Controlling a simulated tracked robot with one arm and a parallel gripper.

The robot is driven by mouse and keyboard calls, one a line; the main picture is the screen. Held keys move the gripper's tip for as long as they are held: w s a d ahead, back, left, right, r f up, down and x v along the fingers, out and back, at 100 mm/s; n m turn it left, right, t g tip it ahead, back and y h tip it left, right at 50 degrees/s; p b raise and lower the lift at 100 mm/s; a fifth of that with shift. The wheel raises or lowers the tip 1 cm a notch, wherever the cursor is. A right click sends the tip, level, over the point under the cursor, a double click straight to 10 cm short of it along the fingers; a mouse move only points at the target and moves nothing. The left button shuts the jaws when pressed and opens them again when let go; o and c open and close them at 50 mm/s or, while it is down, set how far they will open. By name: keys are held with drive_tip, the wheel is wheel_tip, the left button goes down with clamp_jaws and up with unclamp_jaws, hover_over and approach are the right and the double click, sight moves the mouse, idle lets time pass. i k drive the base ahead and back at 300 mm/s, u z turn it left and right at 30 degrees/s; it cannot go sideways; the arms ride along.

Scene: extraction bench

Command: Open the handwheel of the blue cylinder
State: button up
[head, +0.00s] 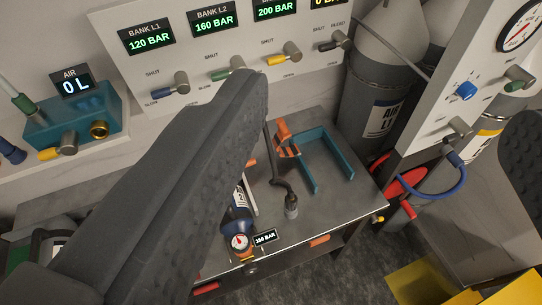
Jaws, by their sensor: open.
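The blue cylinder (238,218) lies on the grey bench, partly hidden behind my gripper's left finger. A round gauge (240,242) with a red mark sits at its near end, beside a small pressure display (265,237). A small knob-like part (250,267) shows just below the gauge at the bench's front edge; I cannot tell whether it is the handwheel. My gripper (390,110) is open. Its left finger crosses the picture from lower left to upper middle, and its right finger is cut off at the right edge. Nothing shows held between them.
A black hose ends in a metal fitting (291,206) right of the cylinder. A teal bracket (318,184) and orange-black clamp (286,139) lie behind it. A valve panel (215,90) stands at the back, large grey cylinders (374,110) at right. A yellow object (425,282) is at lower right.

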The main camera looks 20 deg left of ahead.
sight(251, 268)
drive_tip(key=z, duration=0.3)
drive_tip(key=k, duration=1.75)
drive_tip(key=u, duration=0.5)
drive_tip(key=i, duration=1)
drive_tip(key=z, duration=0.05)
